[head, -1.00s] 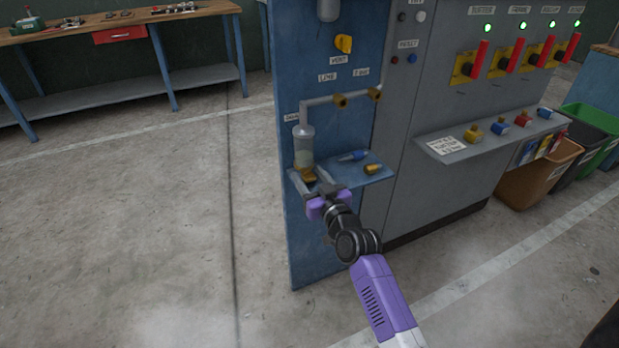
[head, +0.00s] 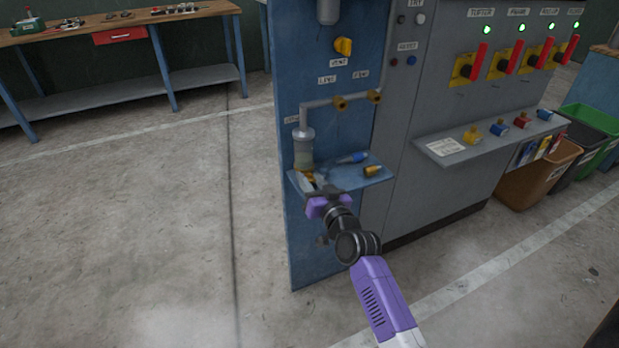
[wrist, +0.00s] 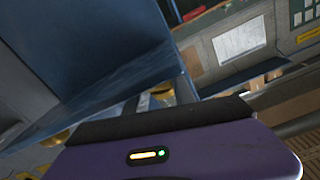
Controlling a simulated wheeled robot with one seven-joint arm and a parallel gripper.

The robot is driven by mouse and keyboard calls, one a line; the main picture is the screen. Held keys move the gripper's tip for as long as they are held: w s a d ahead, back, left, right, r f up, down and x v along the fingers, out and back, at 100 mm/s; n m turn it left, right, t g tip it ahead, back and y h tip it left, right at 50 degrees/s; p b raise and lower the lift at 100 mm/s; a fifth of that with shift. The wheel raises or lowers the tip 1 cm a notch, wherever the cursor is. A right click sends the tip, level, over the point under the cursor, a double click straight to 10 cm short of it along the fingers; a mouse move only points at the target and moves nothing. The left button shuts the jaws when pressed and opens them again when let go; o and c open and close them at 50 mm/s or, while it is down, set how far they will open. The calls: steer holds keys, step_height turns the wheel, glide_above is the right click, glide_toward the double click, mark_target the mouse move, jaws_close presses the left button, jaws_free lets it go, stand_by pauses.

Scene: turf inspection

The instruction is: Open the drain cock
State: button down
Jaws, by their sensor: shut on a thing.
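A clear cylindrical bowl (head: 304,151) hangs from a grey pipe on the blue panel in the head view. The yellow drain cock (head: 308,174) sits just under the bowl and is partly hidden by my fingers. My gripper (head: 311,184) has reached the drain cock from the front and is shut on it, at the left end of the small blue shelf (head: 378,178).
A blue-handled tool (head: 353,158) and a yellow fitting (head: 373,170) lie on the shelf to the right of my gripper. A yellow vent knob (head: 343,46) sits higher on the panel. A grey cabinet with red levers (head: 480,60) stands to the right. Open floor lies left.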

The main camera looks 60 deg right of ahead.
steer(key=c, duration=1.1)
jaws_free()
steer(key=shift+o, duration=0.2)
steer(key=shift+s, duration=0.1)
steer(key=v, duration=0.7)
steer(key=shift+s+a+p, duration=0.25)
steer(key=shift+p, duration=0.1)
